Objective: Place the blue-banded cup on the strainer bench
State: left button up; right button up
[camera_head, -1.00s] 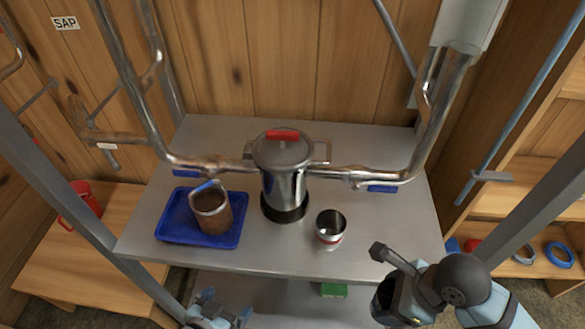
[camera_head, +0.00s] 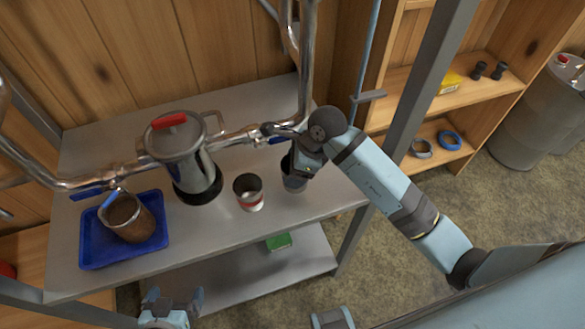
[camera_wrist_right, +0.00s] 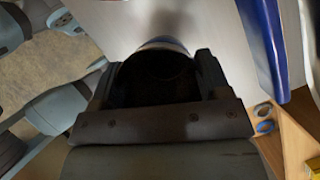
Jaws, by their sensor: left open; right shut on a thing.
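My right gripper (camera_head: 299,165) is shut on a grey metal cup (camera_head: 293,182) over the right part of the steel bench (camera_head: 225,228). The cup looks upright; I cannot tell whether its base touches the bench top. In the right wrist view the cup (camera_wrist_right: 163,44) shows a bluish edge between the fingers, its inside dark. No sign in view names the bench. A similar cup with a red band (camera_head: 249,193) stands on the bench just left of the held one. My left gripper (camera_head: 172,302) is open and empty, low in front of the bench.
A lidded steel pot (camera_head: 183,155) with pipes stands mid-bench. A blue tray (camera_head: 93,255) holding a brown vessel (camera_head: 127,218) is at left. A green box (camera_head: 278,242) lies on the lower shelf. A post and wooden shelves (camera_head: 440,112) stand right.

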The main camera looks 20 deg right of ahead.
jog(key=shift+w+f, duration=0.1)
jog(key=shift+w, duration=0.55)
notch_tip(320, 180, down, 3)
jog(key=shift+p, duration=0.4)
jog(key=shift+f, duration=0.15)
jog(key=shift+f, duration=0.1)
jog(key=o, duration=0.7)
jog(key=shift+c, duration=0.2)
